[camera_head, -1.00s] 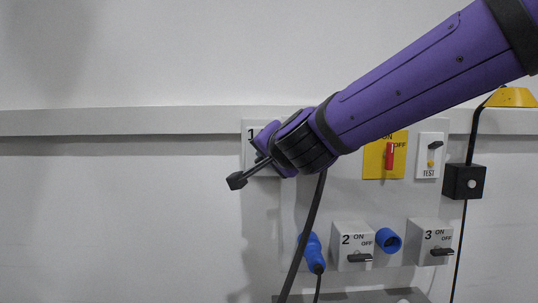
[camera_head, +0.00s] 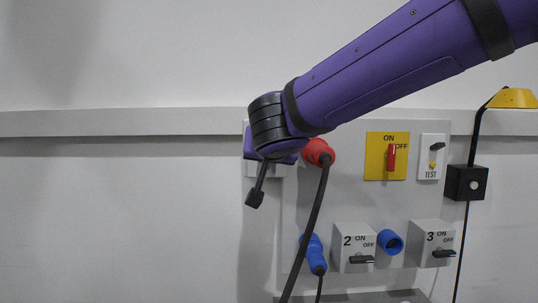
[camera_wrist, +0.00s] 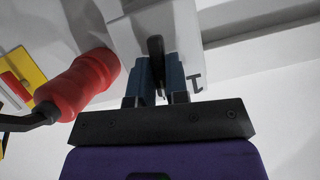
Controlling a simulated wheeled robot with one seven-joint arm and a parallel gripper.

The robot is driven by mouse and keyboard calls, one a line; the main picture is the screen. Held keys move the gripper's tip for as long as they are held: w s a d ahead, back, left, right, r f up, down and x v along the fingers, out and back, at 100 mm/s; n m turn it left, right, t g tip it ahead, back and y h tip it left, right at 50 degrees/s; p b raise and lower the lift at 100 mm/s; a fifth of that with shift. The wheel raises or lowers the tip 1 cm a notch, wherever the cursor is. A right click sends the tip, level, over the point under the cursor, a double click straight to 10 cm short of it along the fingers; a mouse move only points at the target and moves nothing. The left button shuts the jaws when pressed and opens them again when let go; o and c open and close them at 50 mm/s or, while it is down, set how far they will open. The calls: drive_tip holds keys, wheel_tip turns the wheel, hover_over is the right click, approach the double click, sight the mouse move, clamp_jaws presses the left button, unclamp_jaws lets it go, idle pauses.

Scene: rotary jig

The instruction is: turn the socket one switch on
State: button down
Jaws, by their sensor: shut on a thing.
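The socket one switch box (camera_wrist: 128,40) is a pale housing on the wall panel, marked with a "1" that is seen sideways in the wrist view. Its black switch lever (camera_wrist: 155,46) stands between the two blue-grey fingers of my gripper (camera_wrist: 158,72), which is shut on it.
Socket two's switch (camera_head: 361,259) and socket three's switch (camera_head: 443,252) are lower on the panel. A blue plug (camera_head: 314,252), a blue socket (camera_head: 390,241), a yellow plate with a red switch (camera_head: 391,157) and a test switch (camera_head: 431,157) are nearby. The wall at left is clear.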

drive_tip(key=shift+n, duration=0.4)
drive_tip(key=shift+h, duration=0.3)
drive_tip(key=c, duration=1.1)
unclamp_jaws()
drive_tip(key=v, duration=1)
drive_tip(key=shift+s+a+r, duration=0.1)
drive_tip(key=shift+s+r, duration=0.1)
drive_tip(key=shift+s, duration=0.15)
